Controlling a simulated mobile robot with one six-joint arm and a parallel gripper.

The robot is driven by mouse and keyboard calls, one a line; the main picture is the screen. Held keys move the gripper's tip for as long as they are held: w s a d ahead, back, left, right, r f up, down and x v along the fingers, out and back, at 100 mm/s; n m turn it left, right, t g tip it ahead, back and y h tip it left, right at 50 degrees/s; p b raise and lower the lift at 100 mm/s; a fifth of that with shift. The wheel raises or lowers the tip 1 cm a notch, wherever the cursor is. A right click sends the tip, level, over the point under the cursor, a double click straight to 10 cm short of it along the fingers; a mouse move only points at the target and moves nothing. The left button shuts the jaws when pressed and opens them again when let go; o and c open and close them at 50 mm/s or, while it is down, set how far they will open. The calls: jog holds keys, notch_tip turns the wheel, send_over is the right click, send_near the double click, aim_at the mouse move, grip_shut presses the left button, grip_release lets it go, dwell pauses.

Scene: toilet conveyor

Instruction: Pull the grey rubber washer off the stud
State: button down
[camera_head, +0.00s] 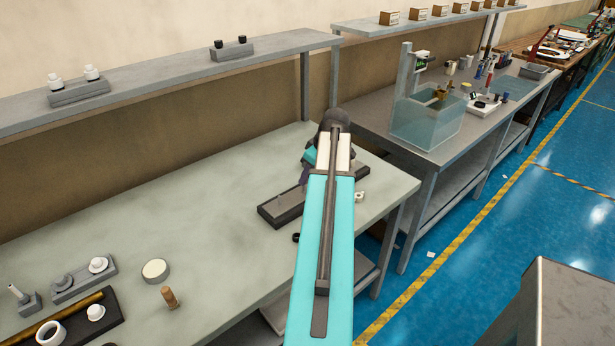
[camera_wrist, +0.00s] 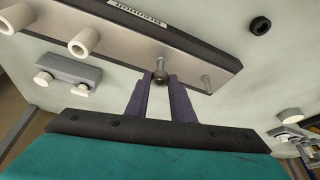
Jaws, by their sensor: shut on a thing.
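In the wrist view a long dark board (camera_wrist: 222,62) with a metal top carries a row of posts. A dark grey round piece, the rubber washer (camera_wrist: 160,77), sits at one metal stud (camera_wrist: 160,62) between the tips of my gripper (camera_wrist: 161,80). The purple fingers are shut on it. I cannot tell whether the washer is still seated on the stud. Another thin metal stud (camera_wrist: 208,82) stands bare to the right. In the head view my arm covers part of the board (camera_head: 282,207) and most of the gripper.
White sleeves (camera_wrist: 85,41) stand on the board's left part. A black ring (camera_wrist: 260,25) lies loose on the bench (camera_head: 205,215). A grey block with white caps (camera_wrist: 67,75) is at left. A wooden peg (camera_head: 169,297) and round disc (camera_head: 155,269) stand front left. The bench middle is clear.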

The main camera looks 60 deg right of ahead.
jog(key=shift+r+p, duration=0.7)
jog(key=shift+r, duration=0.6)
